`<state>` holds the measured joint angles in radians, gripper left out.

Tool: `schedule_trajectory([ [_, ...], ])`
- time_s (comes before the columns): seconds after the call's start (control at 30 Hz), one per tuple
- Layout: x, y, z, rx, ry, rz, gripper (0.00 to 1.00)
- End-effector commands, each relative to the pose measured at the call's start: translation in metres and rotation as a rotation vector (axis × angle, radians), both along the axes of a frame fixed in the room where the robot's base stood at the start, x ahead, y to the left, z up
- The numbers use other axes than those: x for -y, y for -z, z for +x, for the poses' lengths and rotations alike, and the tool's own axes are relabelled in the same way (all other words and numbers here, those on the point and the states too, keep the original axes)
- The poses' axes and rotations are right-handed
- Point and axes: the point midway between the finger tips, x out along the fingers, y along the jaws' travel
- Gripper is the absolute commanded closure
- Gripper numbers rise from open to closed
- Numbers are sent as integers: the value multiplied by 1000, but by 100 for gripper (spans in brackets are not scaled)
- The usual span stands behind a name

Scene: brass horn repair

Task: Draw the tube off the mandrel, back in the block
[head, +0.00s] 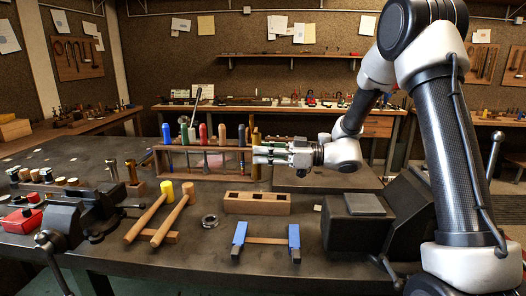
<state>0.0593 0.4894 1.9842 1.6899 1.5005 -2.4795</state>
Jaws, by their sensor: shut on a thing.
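My gripper (262,155) reaches in from the right, level, at the right end of the wooden tool rack. Its fingers are shut on a slim, upright brass tube (256,135), whose top shows above the fingers. The fingers cover its middle, and I cannot tell whether a mandrel is inside it. A wooden block (257,208) with several dark square openings in its top lies on the bench, in front of and below my gripper. I cannot make out the mandrel for certain.
The rack (205,150) holds several coloured-handled tools left of my gripper. Two mallets (165,215), a metal ring (210,221) and a blue-ended clamp (266,240) lie in front. A vise (75,220) stands left and a dark block (360,225) right.

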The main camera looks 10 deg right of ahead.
Motion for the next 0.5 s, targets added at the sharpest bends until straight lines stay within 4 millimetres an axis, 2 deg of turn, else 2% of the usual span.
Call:
schedule_trajectory([
  [0.3,0,32,0,-2,0,0,100],
  [0.5,0,45,0,-1,0,1,100],
])
